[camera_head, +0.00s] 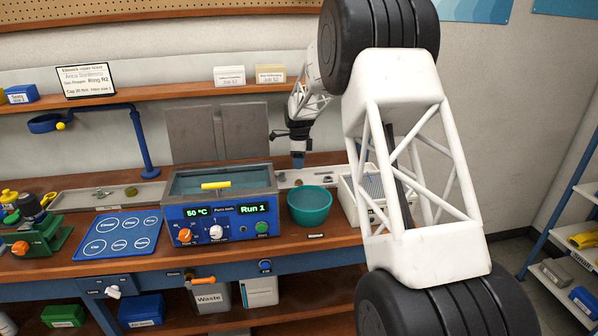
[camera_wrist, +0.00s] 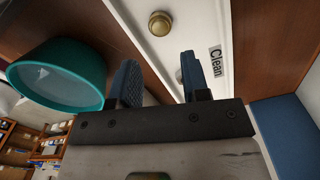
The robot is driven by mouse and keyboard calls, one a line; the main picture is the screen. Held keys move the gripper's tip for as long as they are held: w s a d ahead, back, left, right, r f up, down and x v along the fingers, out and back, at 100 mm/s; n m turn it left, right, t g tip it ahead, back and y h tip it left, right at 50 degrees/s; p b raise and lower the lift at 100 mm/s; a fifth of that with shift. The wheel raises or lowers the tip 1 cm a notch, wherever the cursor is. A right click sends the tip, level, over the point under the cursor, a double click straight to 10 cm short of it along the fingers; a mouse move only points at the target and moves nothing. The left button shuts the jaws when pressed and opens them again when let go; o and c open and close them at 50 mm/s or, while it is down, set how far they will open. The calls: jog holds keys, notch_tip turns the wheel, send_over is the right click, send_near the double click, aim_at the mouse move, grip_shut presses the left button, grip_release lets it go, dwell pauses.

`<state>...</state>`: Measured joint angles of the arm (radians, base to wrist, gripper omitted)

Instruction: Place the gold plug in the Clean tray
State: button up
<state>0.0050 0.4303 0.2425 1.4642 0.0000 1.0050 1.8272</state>
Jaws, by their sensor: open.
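A round gold plug (camera_wrist: 160,23) lies on a pale surface bearing the label Clean, which I take as the Clean tray (camera_wrist: 202,28), in the wrist view. My gripper (camera_wrist: 159,75) is open, and the plug is beyond its fingertips, apart from them. A small grey item, partly hidden by a finger, shows between the fingers. In the head view, my gripper (camera_head: 298,162) hangs over the pale tray (camera_head: 285,178) behind the teal bowl. Small items lie there, and I cannot tell the plug among them.
The teal bowl (camera_head: 309,206) stands in front of my gripper and also shows in the wrist view (camera_wrist: 58,75). The heated bath unit (camera_head: 222,205) is to its left. A white basket (camera_head: 350,200) is to its right. A left tray (camera_head: 75,198) holds small parts.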

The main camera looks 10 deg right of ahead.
jog(key=shift+r, duration=2.1)
notch_tip(320, 180, up, 13)
jog(key=n+t, duration=0.2)
jog(key=t, duration=0.4)
jog(key=s+r+n, duration=0.2)
jog(key=s+r, duration=0.1)
jog(key=s, duration=0.5)
jog(key=s+r+n, duration=0.2)
jog(key=s+n, duration=0.1)
jog(key=s, duration=0.4)
jog(key=s+n+g, duration=0.2)
jog(key=s+n, duration=0.4)
jog(key=s, duration=1.7)
jog(key=s+f+n, duration=0.4)
jog(key=s, duration=0.9)
jog(key=s+f+n+g, duration=0.1)
jog(key=s+f+n, duration=0.2)
jog(key=s, duration=1)
jog(key=shift+s+f+n, duration=0.35)
jog(key=shift+s+n, duration=0.05)
